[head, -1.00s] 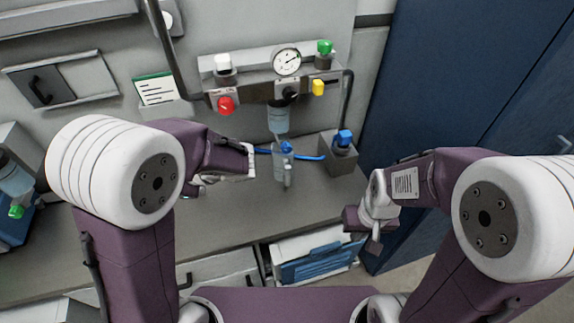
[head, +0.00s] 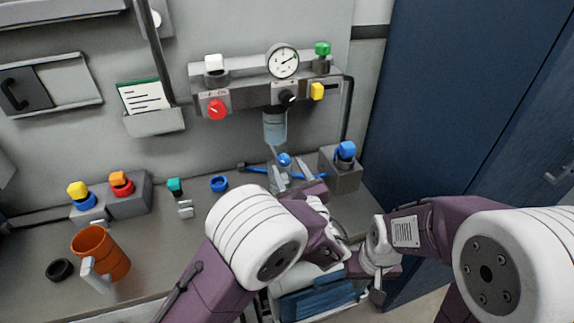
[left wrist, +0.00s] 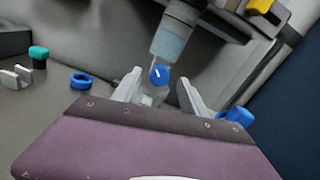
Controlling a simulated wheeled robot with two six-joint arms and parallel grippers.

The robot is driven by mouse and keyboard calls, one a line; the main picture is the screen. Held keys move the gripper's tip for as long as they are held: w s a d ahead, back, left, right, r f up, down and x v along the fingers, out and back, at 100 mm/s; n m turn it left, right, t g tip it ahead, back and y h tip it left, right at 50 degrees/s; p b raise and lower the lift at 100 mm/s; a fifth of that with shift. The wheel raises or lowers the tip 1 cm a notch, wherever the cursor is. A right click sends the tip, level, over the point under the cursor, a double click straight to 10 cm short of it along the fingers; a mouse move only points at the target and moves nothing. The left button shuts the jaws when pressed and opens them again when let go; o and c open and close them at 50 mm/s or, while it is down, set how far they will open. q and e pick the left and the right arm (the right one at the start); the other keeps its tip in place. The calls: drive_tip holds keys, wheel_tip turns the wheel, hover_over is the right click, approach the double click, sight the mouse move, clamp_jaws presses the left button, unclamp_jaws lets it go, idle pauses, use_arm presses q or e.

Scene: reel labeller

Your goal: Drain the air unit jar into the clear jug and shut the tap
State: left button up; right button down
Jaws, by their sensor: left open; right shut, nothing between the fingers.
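The air unit's jar (head: 275,127) hangs under the gauge block; it also shows in the left wrist view (left wrist: 171,38), with bluish liquid in it. A blue tap knob (head: 284,159) is just below the jar, and in the left wrist view (left wrist: 159,74) it has a white mark. A clear vessel that looks like the jug (left wrist: 152,97) is below it, partly hidden by my gripper. My left gripper (head: 289,176) is open, its fingers (left wrist: 158,92) either side of the knob in view; contact cannot be told. My right gripper (head: 376,290) is shut and empty, low at right.
A grey block with a blue cap (head: 346,150) stands right of the jar. An orange mug (head: 101,252) and a blue ring (head: 219,184) are on the bench at left.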

use_arm(q)
drive_tip(key=shift+x, duration=1)
clamp_jaws()
